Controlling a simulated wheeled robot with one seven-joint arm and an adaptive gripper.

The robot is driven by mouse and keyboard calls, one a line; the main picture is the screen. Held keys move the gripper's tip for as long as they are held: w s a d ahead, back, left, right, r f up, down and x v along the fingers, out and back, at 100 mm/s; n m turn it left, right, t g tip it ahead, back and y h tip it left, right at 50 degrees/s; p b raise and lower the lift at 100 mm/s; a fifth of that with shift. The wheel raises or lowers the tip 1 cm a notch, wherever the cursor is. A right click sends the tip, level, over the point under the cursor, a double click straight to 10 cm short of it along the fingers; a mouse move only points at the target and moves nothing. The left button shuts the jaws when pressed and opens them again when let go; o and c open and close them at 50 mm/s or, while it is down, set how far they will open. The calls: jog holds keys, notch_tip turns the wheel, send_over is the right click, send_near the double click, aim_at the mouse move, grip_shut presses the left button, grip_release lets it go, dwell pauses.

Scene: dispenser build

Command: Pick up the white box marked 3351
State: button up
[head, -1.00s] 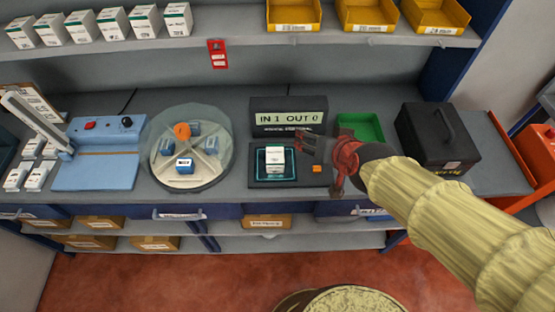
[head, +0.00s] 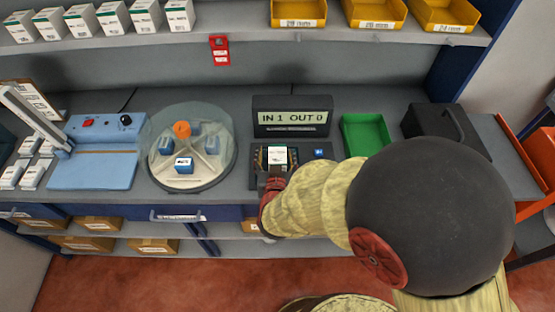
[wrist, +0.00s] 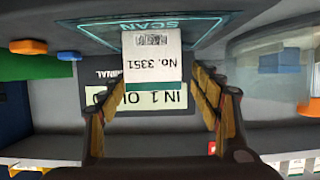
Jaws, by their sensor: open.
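The white box marked 3351 (head: 279,155) stands on the dark scan pad (head: 322,157) in front of the display. In the wrist view the box (wrist: 152,66) shows upside down, with "No. 3351", a small code and a green band. My gripper (head: 272,186) is at the near side of the box. In the wrist view my gripper (wrist: 156,95) is open, with fingers on both sides of the box. Clear gaps show beside the box, and I cannot see any finger touching it. My arm hides the near right part of the pad in the head view.
The display (head: 291,117) reads "IN 1 OUT 0". A round carousel (head: 226,165) with several blue boxes stands left of the pad. A green tray (head: 365,136) and a black case (head: 428,119) stand right.

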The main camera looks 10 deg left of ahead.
aim_at(277, 146)
jog(key=x, duration=0.1)
jog(key=b+x, duration=0.1)
jog(key=x, duration=0.1)
jog(key=b+x, duration=0.1)
jog(key=x, duration=0.1)
jog(key=shift+w+d, duration=0.2)
jog(key=shift+w, duration=0.05)
jog(key=shift+r, duration=0.15)
jog(key=c, duration=0.4)
jog(key=c, duration=1.2)
